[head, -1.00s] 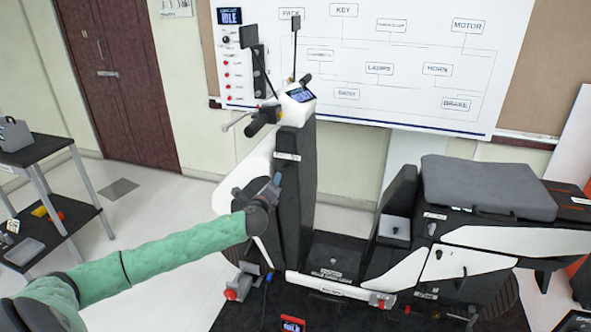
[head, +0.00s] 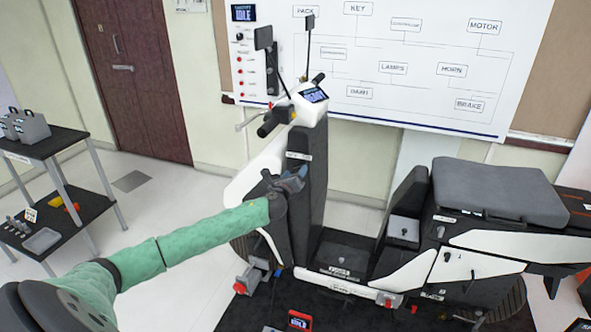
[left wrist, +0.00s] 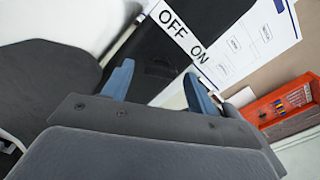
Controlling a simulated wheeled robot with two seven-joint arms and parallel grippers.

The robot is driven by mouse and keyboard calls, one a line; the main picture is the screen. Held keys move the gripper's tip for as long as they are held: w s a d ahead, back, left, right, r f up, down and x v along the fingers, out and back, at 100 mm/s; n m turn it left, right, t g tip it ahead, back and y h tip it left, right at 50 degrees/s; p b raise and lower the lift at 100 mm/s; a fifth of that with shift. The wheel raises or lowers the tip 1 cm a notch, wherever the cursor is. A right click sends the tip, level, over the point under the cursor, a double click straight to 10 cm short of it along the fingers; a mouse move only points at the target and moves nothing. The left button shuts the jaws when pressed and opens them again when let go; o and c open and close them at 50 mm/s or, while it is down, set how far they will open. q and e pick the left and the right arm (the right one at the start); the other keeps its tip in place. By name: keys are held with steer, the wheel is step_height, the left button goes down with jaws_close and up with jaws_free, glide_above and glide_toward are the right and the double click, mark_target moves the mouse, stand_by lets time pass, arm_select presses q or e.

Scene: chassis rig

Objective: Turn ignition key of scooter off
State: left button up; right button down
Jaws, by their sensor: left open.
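The scooter stands on a dark mat, with its dark front column (head: 305,205) facing its seat. A small white label (head: 298,156) is high on this column. In the left wrist view the label (left wrist: 181,32) reads OFF and ON. My left gripper (head: 296,177) is just below the label, close to the column. Its two blue fingers stand apart in the left wrist view (left wrist: 160,86), pointing toward the dark panel under the label. A dark, unclear shape shows between the fingertips. I cannot make out the ignition key itself. My right gripper is not in view.
The handlebar (head: 275,118) and dash display (head: 313,96) are above my gripper. The scooter seat (head: 497,190) is to the right. A wiring board (head: 400,60) hangs behind. A shelf table (head: 45,145) stands at the left, with open floor between.

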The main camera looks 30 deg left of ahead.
arm_select(q)
steer(key=shift+w+a, duration=0.15)
steer(key=shift+w, duration=0.45)
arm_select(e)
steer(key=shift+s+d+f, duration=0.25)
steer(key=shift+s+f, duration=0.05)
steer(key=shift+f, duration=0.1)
arm_select(q)
steer(key=shift+c, duration=0.2)
steer(key=c, duration=1)
steer(key=shift+o, duration=0.3)
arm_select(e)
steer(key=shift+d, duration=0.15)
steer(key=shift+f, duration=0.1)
arm_select(q)
steer(key=shift+f, duration=0.1)
steer(key=n+b, duration=0.4)
steer(key=n, duration=0.3)
steer(key=shift+n, duration=0.3)
steer(key=shift+n+b, duration=0.7)
steer(key=shift+n, duration=1.5)
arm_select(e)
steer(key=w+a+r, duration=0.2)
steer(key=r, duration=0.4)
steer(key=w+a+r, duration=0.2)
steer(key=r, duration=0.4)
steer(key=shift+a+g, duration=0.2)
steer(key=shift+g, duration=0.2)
